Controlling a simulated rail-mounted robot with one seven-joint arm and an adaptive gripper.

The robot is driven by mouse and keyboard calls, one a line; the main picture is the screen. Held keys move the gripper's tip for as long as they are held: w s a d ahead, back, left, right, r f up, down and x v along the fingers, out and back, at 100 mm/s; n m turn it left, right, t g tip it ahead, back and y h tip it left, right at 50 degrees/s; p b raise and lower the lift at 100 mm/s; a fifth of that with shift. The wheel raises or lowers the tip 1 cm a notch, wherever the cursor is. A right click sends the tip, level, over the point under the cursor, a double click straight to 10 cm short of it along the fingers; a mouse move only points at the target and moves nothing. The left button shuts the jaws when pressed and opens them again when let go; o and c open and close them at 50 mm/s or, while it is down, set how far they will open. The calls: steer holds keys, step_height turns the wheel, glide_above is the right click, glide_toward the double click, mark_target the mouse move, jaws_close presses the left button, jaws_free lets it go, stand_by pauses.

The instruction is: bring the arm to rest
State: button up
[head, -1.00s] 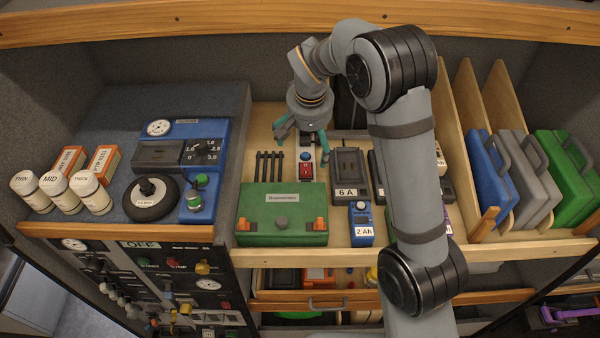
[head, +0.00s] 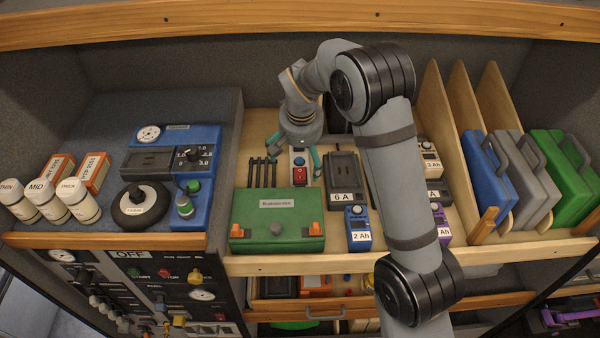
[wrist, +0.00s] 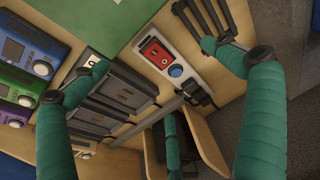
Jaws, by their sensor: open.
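My gripper (head: 297,165) hangs over the back middle of the wooden shelf in the head view, above a small grey switch box with a red rocker and a blue button (head: 299,172). In the wrist view its teal fingers (wrist: 160,85) are spread wide with nothing between them. The switch box also shows between and beyond the fingers in the wrist view (wrist: 162,57). My arm bends up and over the right side of the shelf and hides part of what lies behind it.
A green case (head: 278,225) stands in front of the gripper. Dark chargers (head: 345,176) and a blue 2 Ah battery (head: 358,228) are to its right, black cord hooks (head: 262,172) to its left. Upright wooden dividers (head: 437,110) and coloured cases (head: 563,175) stand at the right.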

steer(key=p+v, duration=0.5)
steer(key=v, duration=0.5)
steer(key=shift+c, duration=0.5)
